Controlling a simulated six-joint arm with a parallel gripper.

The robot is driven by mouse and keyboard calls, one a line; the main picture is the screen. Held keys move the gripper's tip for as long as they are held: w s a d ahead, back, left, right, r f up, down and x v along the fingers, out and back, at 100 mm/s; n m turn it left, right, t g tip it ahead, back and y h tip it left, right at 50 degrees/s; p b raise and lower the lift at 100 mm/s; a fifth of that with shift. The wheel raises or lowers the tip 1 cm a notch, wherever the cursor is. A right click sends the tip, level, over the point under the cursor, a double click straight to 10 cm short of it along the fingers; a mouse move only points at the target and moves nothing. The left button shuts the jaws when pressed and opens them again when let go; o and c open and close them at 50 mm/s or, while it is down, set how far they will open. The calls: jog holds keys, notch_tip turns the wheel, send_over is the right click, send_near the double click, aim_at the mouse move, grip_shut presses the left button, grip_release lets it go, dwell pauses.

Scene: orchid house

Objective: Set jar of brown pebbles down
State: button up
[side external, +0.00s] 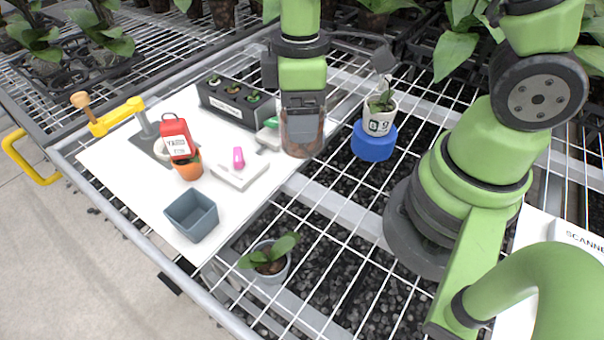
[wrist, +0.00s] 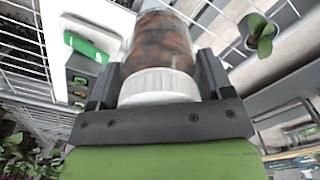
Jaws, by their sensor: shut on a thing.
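The jar of brown pebbles (side external: 304,148) is clear, with brown pebbles inside. In the wrist view its white lid (wrist: 158,86) faces me and the pebble-filled body (wrist: 161,42) extends away. My gripper (side external: 302,117) points down and is shut on the jar, with one dark finger on each side in the wrist view (wrist: 158,80). The jar looks upright at the right edge of the white board (side external: 130,185). I cannot tell if its base touches the surface. My gripper hides its top in the side view.
A black tray of seedlings (side external: 218,106) and a green-handled tool (side external: 268,136) lie left of the jar. A potted orchid stands on a blue stand (side external: 374,142) to the right. A grey square pot (side external: 191,217) and a potted plant (side external: 270,262) are nearer the front.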

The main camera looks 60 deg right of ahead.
notch_tip(320, 180, down, 9)
dwell(0.5)
jog(key=shift+f, duration=0.15)
jog(key=o, duration=1.2)
notch_tip(320, 180, up, 10)
jog(key=shift+s+d+f, duration=0.1)
jog(key=shift+s+d, duration=0.05)
jog(key=r+m+t, duration=0.1)
jog(key=r, duration=0.2)
jog(key=s+r+m+t, duration=0.1)
jog(key=r+m, duration=0.1)
jog(key=r, duration=0.1)
jog(key=s+d+r+m+y, duration=0.1)
jog(key=r+m, duration=0.1)
jog(key=r, duration=0.1)
jog(key=shift+t, duration=0.4)
jog(key=s+r+m+t, duration=0.1)
jog(key=s+r+m, duration=0.1)
jog(key=s+r+m+t, duration=0.1)
jog(key=s+r+m, duration=0.1)
jog(key=r, duration=0.1)
jog(key=s+r+m+t+y, duration=0.1)
jog(key=s+r+m+t, duration=0.1)
jog(key=shift+s+d+r+m, duration=0.25)
jog(key=shift+d+m, duration=0.05)
jog(key=shift+d, duration=0.05)
jog(key=shift+s+r, duration=0.15)
jog(key=shift+s, duration=0.2)
jog(key=shift+c, duration=0.8)
